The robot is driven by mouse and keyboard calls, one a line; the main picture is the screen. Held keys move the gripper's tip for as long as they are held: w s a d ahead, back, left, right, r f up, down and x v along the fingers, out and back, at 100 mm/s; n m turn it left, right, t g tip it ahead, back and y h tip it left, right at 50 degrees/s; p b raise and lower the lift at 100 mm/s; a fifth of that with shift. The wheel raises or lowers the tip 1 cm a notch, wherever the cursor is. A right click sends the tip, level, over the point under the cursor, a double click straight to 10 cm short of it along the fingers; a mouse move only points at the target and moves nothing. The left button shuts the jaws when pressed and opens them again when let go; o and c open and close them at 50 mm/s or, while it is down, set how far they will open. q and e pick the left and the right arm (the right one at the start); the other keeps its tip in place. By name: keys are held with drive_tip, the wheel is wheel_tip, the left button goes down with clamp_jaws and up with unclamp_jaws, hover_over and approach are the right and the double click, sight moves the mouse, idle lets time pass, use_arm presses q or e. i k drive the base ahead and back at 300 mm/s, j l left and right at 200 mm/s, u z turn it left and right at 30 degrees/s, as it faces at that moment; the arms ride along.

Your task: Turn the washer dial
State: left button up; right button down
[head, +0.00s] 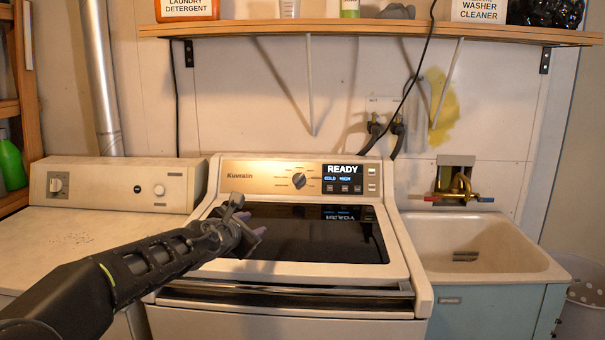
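The washer dial (299,181) is a dark round knob on the tan control panel (254,168) of the white washer in the middle of the head view. Printed marks lie to its left, and a lit display (346,170) reading READY is to its right. My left gripper (254,226) is over the left part of the washer's dark lid, below and left of the dial and apart from it. Its fingers are seen at a slant, and their gap is not clear. Nothing shows held in it. The dial is unobstructed. My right gripper is not in view.
A second white machine (115,185) with its own knobs stands at left. A utility sink (480,245) with a brass faucet (458,187) is at right. A wooden shelf (370,32) with bottles and boxes runs above. The space before the washer's panel is clear.

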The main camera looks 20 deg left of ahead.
sight(299, 180)
drive_tip(key=i+j, duration=0.15)
drive_tip(key=i, duration=1)
